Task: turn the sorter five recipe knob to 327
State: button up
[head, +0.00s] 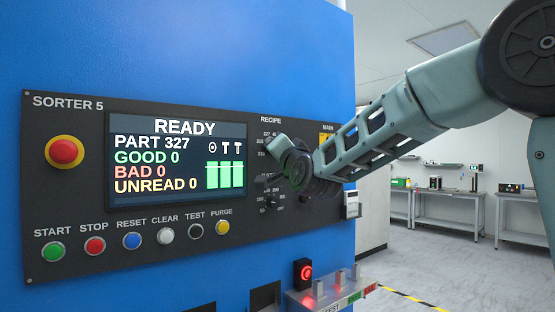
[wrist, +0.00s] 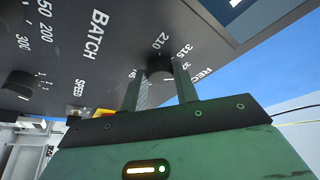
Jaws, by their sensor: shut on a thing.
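The Sorter 5 panel (head: 75,195) is on the blue machine front. Its screen (head: 165,158) reads READY, PART 327, with good, bad and unread all 0. My gripper (head: 274,146) is at the panel under the RECIPE label, and it hides the recipe knob in the head view. In the wrist view, the dark recipe knob (wrist: 160,67) sits between the two fingers of my gripper (wrist: 160,88), which is shut on it. Numbers such as 210 and 315 stand around the knob. Others are partly covered, and the knob's pointer cannot be made out.
A row of buttons, including the green start button (head: 53,252), runs along the bottom. A shelf with a red-lit device (head: 303,273) juts out below my gripper.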

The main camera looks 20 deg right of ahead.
jog(key=shift+m+h+b, duration=0.3)
jog(key=shift+m, duration=0.5)
jog(key=shift+m+g, duration=0.3)
jog(key=o, duration=1)
jog(key=shift+c, duration=0.2)
jog(key=shift+s, duration=0.1)
jog(key=p+v, duration=0.2)
jog(key=v, duration=1.5)
jog(key=shift+p, duration=0.4)
